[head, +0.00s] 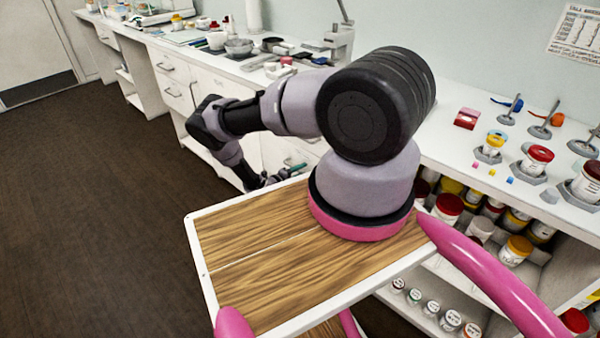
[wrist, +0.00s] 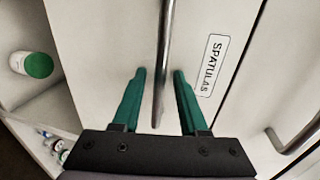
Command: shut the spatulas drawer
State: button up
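The spatulas drawer (wrist: 195,25) fills the middle of the wrist view. Its white front carries a label reading SPATULAS (wrist: 211,65), turned sideways in the picture. Its metal bar handle (wrist: 163,60) runs between the two green fingers of my gripper (wrist: 161,76). The fingers are apart, one on each side of the bar, with a gap visible on both sides. In the head view my gripper (head: 284,176) is low beside the white cabinets, partly behind my wooden deck. The drawer is not clearly visible there, and I cannot tell how far it stands out.
Another bar handle (wrist: 300,128) is at the right of the wrist view. An open shelf at its left holds a green-lidded jar (wrist: 38,65). The long white counter (head: 440,140) carries jars and tools. The dark floor (head: 90,190) at left is clear.

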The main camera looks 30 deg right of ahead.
jog(key=v, duration=1.1)
